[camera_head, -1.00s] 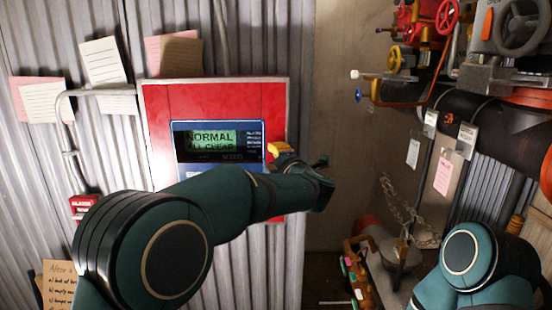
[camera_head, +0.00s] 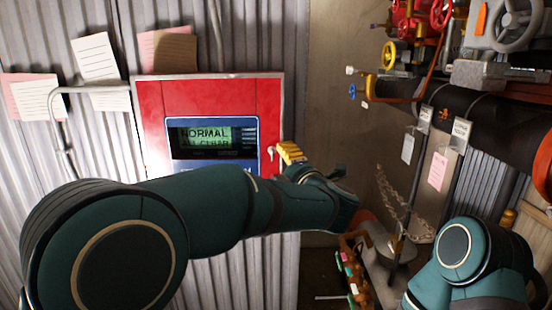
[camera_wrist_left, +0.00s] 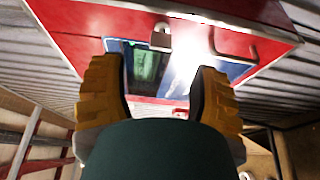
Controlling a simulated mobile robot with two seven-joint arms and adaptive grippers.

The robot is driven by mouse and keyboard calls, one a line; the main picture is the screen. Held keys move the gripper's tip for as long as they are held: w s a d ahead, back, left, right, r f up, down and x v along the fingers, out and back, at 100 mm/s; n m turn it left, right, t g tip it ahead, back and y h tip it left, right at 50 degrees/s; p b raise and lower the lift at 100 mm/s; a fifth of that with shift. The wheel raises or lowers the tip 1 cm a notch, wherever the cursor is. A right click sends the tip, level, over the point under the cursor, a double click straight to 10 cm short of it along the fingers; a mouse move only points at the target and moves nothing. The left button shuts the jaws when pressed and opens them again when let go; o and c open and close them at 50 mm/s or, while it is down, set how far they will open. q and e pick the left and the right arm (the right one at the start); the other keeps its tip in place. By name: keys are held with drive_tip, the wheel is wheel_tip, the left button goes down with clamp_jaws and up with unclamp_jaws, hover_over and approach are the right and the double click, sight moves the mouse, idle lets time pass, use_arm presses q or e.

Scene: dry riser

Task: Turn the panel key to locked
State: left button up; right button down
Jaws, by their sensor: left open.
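The red panel (camera_head: 205,92) is mounted on the corrugated wall and has a blue-framed display (camera_head: 208,136) reading "NORMAL ALL CLEAR". A small pale key (camera_head: 270,153) shows at the panel's right side. My left gripper (camera_head: 290,152) is just right of the key, at the panel's right edge, apart from it in the picture. In the left wrist view its yellow fingers (camera_wrist_left: 160,78) are spread, with the panel (camera_wrist_left: 83,50) ahead and nothing clearly held. I cannot surely pick out the key there. My left arm hides the panel's lower part. My right gripper is out of view.
Pinned papers (camera_head: 95,57) hang left of and above the panel. Red and yellow valves (camera_head: 440,14) and a thick black pipe (camera_head: 480,125) stand at the right. A chain (camera_head: 395,195) hangs below them. The wall strip (camera_head: 340,120) between panel and pipes is bare.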

use_arm(q)
drive_tip(key=v, duration=0.3)
drive_tip(key=shift+s+d, duration=0.1)
drive_tip(key=shift+s, duration=0.15)
drive_tip(key=shift+f, duration=0.1)
drive_tip(key=a+f+m+g+h, duration=0.1)
drive_tip(key=a+f+m+h, duration=0.2)
drive_tip(key=f, duration=0.7)
drive_tip(key=a+f+m+g+h, duration=0.25)
drive_tip(key=f+m, duration=0.35)
drive_tip(key=f, duration=0.4)
drive_tip(key=a+f+m+g+h, duration=0.1)
drive_tip(key=a+f+m+h, duration=0.2)
drive_tip(key=f, duration=0.8)
drive_tip(key=s+a+f+m+g, duration=0.2)
drive_tip(key=s+f+m+g, duration=0.1)
drive_tip(key=s+f, duration=0.3)
drive_tip(key=s+a+f+m+g+h, duration=0.1)
drive_tip(key=s+a+f+m+g, duration=0.1)
drive_tip(key=s+f, duration=0.4)
drive_tip(key=s+a+f+m+g+h, duration=0.1)
drive_tip(key=s+f+m+g, duration=0.3)
drive_tip(key=s, duration=1)
wheel_tip(320, 180, down, 3)
drive_tip(key=shift+a+f+g, duration=0.1)
drive_tip(key=shift+a+g, duration=0.35)
drive_tip(key=shift+g, duration=0.2)
